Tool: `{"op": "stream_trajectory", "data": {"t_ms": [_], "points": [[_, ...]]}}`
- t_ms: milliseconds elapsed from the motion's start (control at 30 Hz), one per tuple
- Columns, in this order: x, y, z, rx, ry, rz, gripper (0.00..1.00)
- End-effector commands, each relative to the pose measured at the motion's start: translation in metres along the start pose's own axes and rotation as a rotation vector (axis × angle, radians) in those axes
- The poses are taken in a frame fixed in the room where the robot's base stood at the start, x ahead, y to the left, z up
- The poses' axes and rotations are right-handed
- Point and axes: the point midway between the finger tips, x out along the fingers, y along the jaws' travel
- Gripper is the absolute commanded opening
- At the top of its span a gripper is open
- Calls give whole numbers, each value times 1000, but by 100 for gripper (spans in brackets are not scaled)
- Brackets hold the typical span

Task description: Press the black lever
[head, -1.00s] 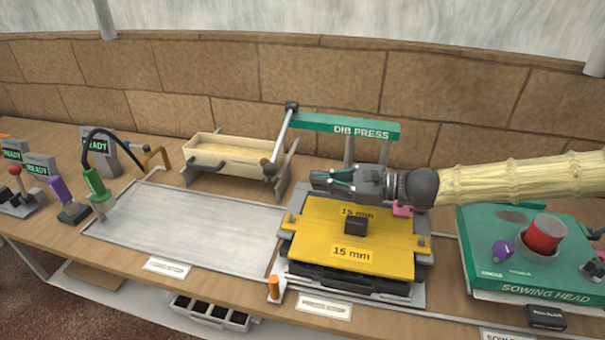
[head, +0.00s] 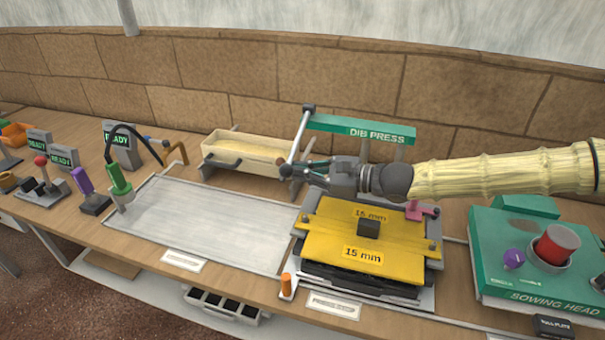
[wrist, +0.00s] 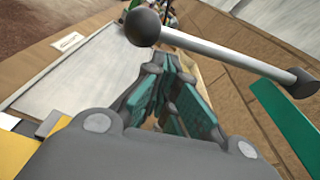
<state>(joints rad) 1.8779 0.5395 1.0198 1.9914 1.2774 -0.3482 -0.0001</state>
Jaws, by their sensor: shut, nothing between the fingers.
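The lever of the dib press is a grey bar (head: 297,138) hanging from a dark pivot, with a dark grey ball knob (head: 286,171) at its lower end. In the wrist view the ball (wrist: 142,27) is at the top, ahead of my fingers, and the bar (wrist: 225,54) runs right to its pivot. My gripper (head: 306,168) is shut and empty, pointing left just right of the ball. In the wrist view its green-padded fingers (wrist: 168,68) are together below the bar. They look close to the lever; I cannot tell whether they touch it.
A yellow 15 mm plate (head: 335,240) with a black knob lies under my arm. A wooden trough (head: 245,150) stands behind a bare grey tray (head: 200,222). The green sowing head (head: 500,270) is at right. A box with a red-knobbed stick (head: 40,165) is at far left.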

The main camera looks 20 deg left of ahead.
Motion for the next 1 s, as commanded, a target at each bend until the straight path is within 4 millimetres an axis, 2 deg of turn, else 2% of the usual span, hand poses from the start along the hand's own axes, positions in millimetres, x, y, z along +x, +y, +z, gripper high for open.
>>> {"op": "stream_trajectory", "data": {"t_ms": [133, 567, 1000], "points": [[-2, 0, 6, -1, 0, 1, 0], [-3, 0, 8, 4, 0, 0, 0], [-14, -1, 18, 75, 5, -4, 0]]}}
